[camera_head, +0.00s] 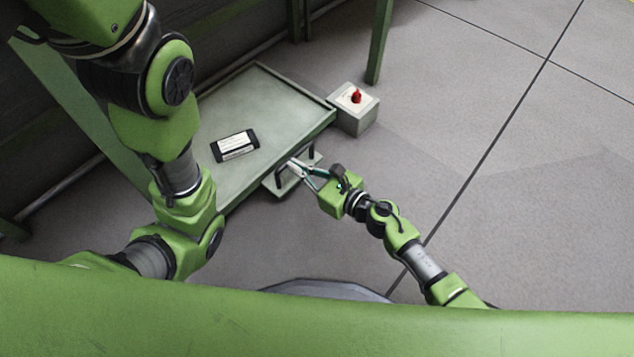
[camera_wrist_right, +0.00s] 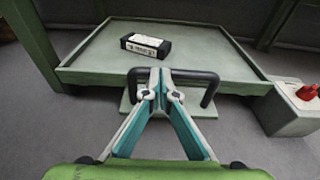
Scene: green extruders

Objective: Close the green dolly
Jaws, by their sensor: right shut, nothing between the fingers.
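The green dolly is a flat, grey-green tray (camera_head: 275,90) that sticks out from a green frame in the head view. It also fills the upper part of the right wrist view (camera_wrist_right: 100,60). Its black handle (camera_wrist_right: 210,92) is a bar at the front edge. My right gripper (camera_head: 293,164) is shut and empty at the handle. In the right wrist view its fingertips (camera_wrist_right: 160,72) lie over the middle of the bar; I cannot tell whether they touch it. My left arm is in the head view, but its gripper is not visible.
A black box with a white label (camera_head: 235,145) lies on the tray. A grey box with a red knob (camera_head: 355,105) stands beside the tray's right corner. A green post (camera_head: 379,40) rises behind it. The grey floor (camera_head: 500,190) to the right is clear.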

